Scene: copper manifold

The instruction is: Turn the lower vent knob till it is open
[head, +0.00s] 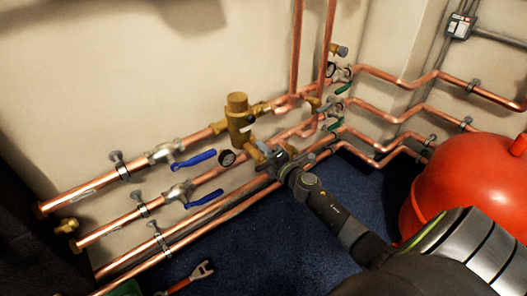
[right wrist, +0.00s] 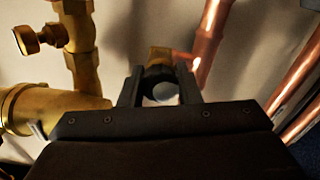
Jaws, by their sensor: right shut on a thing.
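My right gripper (head: 270,154) reaches in from the lower right to the copper pipes, just below the brass valve body (head: 238,116). In the right wrist view its two fingers (right wrist: 160,92) are closed on a small dark round knob (right wrist: 158,80) with a pale round face, in front of a brass fitting (right wrist: 160,55). I take this as the lower vent knob; its mark or turn angle cannot be read. In the head view the gripper hides the knob. My left gripper is not in view.
A brass knob (right wrist: 27,39) stands at upper left in the wrist view. A red tank (head: 465,185) stands at right.

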